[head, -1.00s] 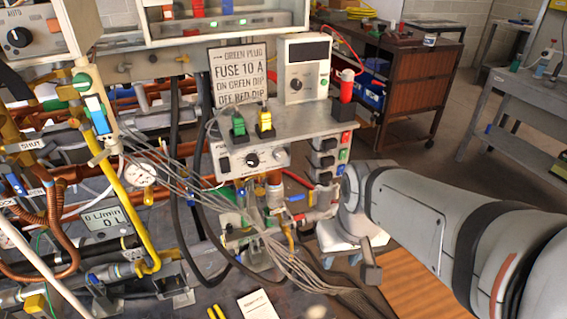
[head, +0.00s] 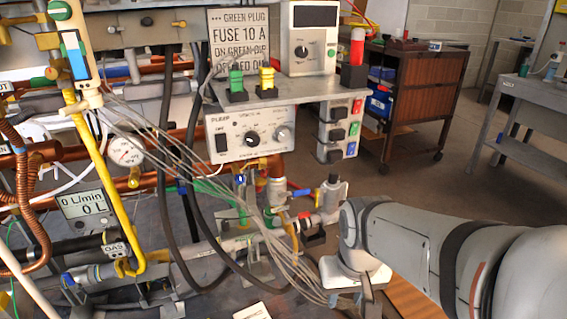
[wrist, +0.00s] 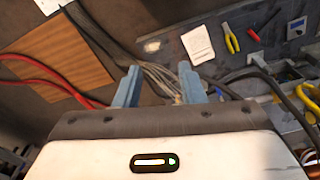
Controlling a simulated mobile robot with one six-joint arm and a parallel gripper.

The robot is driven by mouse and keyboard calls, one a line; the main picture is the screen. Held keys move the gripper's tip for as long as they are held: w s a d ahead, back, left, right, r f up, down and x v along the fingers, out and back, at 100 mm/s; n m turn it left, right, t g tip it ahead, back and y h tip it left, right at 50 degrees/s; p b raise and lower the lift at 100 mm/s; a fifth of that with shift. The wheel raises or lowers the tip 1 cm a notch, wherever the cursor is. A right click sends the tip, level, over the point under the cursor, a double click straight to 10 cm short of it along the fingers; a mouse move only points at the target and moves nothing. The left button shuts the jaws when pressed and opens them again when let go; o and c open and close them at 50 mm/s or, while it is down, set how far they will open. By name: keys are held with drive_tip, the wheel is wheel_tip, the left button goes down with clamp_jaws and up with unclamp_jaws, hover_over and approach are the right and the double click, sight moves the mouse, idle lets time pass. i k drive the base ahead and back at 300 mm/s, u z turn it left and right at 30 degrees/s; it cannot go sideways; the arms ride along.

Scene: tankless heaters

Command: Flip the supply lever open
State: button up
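No lever labelled as the supply lever can be read, so I cannot tell for sure which one it is. A grey pipe fitting (head: 327,203) with a dark top stands just left of my arm's wrist in the head view. Grey cables pass beyond the fingers. In the head view the fingers are hidden or too small to tell.
A pump control box (head: 250,135) hangs above the fitting, with a switch block (head: 340,130) at its right. Loose grey cables (head: 285,265) hang left of my arm. A yellow pipe (head: 110,190) stands further left. Pliers (wrist: 232,40) lie on the bench.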

sight(299, 193)
drive_tip(key=u, duration=0.65)
drive_tip(key=i, duration=0.35)
drive_tip(key=u, duration=0.25)
